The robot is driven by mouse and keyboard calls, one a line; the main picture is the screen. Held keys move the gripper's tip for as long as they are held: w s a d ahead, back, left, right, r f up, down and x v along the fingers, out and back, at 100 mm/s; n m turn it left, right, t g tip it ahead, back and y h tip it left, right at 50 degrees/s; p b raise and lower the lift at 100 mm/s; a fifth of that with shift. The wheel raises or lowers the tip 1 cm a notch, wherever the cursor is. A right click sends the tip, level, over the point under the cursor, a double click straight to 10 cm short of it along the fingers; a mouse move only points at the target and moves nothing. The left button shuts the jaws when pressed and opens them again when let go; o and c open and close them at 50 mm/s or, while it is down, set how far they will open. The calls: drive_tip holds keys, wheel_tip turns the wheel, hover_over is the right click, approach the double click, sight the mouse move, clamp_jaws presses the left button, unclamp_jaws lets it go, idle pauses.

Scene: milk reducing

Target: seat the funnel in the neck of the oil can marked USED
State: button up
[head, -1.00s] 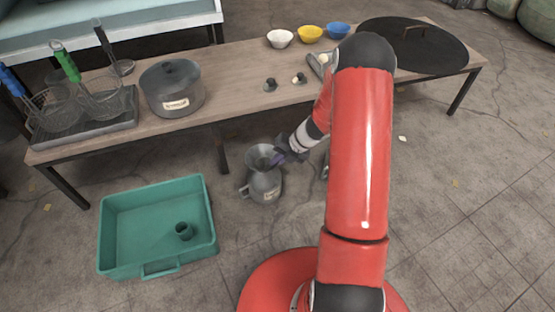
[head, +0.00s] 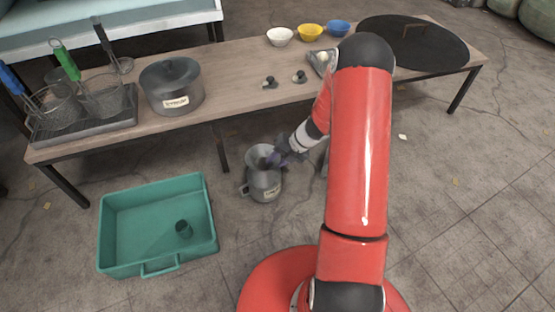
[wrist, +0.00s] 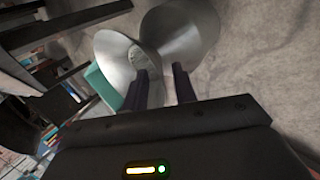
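The grey metal oil can (head: 264,188) stands upright on the floor in front of the bench. Its label is too small to read. The grey funnel (head: 258,152) sits on top of the can, wide mouth up, and looks upright with its spout end hidden in the can's neck. In the wrist view the funnel's flared cone (wrist: 112,58) meets the can's grey body (wrist: 185,35) at a narrow waist. My gripper (head: 270,162) is at the funnel's right side. In the wrist view its two dark fingers (wrist: 160,75) are apart near that waist, with a gap between them.
The wooden bench (head: 235,88) behind bears a lidded pot (head: 172,88), strainers on a tray (head: 85,125), small bowls (head: 310,33) and a black disc. Floor between bin and can is clear.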

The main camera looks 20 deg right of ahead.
drive_tip(key=p+v, duration=0.2)
drive_tip(key=v, duration=0.6)
drive_tip(key=shift+f, duration=0.1)
